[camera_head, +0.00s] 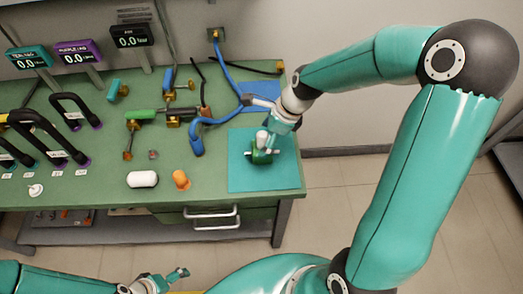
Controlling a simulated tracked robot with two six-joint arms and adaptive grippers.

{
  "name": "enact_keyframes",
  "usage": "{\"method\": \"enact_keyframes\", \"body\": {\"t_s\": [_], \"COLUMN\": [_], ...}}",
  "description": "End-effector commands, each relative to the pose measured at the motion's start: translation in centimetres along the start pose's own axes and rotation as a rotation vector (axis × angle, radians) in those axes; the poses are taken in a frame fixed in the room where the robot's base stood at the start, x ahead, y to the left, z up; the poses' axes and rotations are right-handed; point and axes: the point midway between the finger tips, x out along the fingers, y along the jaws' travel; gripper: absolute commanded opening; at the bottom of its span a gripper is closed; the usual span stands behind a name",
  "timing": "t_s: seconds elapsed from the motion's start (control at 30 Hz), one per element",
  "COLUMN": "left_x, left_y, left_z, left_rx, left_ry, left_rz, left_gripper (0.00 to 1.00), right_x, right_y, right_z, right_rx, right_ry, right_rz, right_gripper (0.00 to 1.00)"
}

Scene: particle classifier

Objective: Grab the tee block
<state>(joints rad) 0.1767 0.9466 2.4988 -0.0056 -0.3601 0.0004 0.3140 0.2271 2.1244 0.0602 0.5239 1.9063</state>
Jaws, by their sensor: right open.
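A small dark green block (262,156) with a white upright part sits on the teal mat (243,180) at the right end of the bench; it looks like the tee block, though its shape is partly hidden. My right gripper (271,136) is open and points down just above and behind it, its fingers overlapping its top in the picture. I cannot tell whether they touch it. My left gripper (178,274) is low at the bottom of the picture, in front of the bench and away from the block; its jaws are too small to read.
A blue hose (220,118) curves left of the mat. A white capsule (142,179) and an orange piece (181,179) lie nearer the front edge. Green-and-black fittings (180,115), black handles (45,135) and displays (77,52) fill the left and back.

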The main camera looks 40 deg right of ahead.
Motion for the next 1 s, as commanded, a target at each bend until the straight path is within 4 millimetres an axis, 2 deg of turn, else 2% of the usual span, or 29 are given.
{"method": "enact_keyframes", "body": {"t_s": [0.3, 0.63, 1.0], "left_x": [-0.3, -0.3, -0.3], "left_y": [0.1, 0.1, 0.1], "left_z": [0.0, 0.0, 0.0], "left_rx": [0.0, 0.0, 0.0], "left_ry": [0.0, 0.0, 0.0], "left_rz": [0.0, 0.0, 0.0], "left_gripper": [0.89, 0.89, 0.89], "right_x": [4.2, 4.8, 4.8], "right_y": [0.4, 0.3, 0.3], "right_z": [0.1, 0.1, 0.1], "right_rx": [0.001, 0.0, 0.0], "right_ry": [0.001, 0.0, 0.0], "right_rz": [0.004, 0.001, 0.001], "right_gripper": [0.96, 0.94, 0.32]}}
